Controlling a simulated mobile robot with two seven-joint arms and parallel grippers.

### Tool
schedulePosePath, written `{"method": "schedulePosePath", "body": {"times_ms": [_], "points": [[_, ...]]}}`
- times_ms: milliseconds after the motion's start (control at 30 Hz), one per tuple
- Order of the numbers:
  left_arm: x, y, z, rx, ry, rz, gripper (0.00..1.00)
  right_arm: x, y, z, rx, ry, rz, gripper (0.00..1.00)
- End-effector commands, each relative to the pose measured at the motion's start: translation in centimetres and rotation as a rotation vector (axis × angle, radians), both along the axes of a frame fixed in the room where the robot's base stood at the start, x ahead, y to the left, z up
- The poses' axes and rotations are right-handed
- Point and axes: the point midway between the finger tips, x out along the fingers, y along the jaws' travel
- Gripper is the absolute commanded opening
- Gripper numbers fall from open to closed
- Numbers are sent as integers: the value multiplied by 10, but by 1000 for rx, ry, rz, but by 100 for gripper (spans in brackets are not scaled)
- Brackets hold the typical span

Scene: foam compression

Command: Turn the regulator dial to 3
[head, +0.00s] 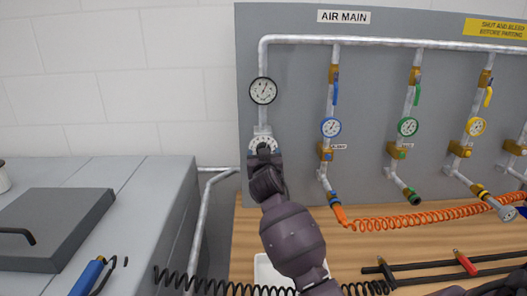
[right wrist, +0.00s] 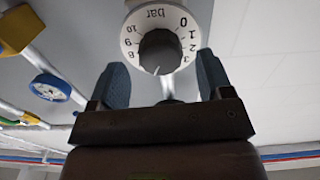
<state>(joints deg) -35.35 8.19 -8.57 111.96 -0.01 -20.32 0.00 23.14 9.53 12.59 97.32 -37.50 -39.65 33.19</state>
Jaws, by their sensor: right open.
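The regulator dial (head: 262,142) is on the grey panel below a round gauge, partly hidden by my right gripper (head: 265,160) in the head view. In the right wrist view the white dial plate (right wrist: 133,25) appears upside down, with "bar", 0 to 3 on the right and 8 to 10 on the left. Its dark round knob (right wrist: 160,48) has a small pale mark near the bottom of the picture; its exact reading is unclear. My right gripper (right wrist: 162,82) is open, its blue-grey fingers on either side of the knob's lower part in the picture, with visible gaps. My left gripper is not in view.
The black-and-white gauge (head: 263,90) sits just above the dial on the pipe. Several valve lines with coloured gauges (head: 331,127) stand to the right. An orange coiled hose (head: 430,217) hangs over the wooden bench (head: 400,245). A grey cabinet top (head: 75,175) lies left.

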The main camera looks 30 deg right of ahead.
Motion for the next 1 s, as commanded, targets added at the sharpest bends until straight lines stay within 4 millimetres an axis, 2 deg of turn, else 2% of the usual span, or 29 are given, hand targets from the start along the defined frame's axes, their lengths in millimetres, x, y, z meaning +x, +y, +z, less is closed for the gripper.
{"method": "schedulePosePath", "body": {"times_ms": [200,600,900,933,1000], "points": [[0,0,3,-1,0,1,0,17,-10,0,-1,1,0,73],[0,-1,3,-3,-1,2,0,21,-12,0,0,0,1,73],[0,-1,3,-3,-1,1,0,21,-12,0,0,0,1,27],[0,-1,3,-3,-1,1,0,20,-12,0,0,0,1,23],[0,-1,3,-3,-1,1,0,20,-12,0,-1,1,1,24]]}}
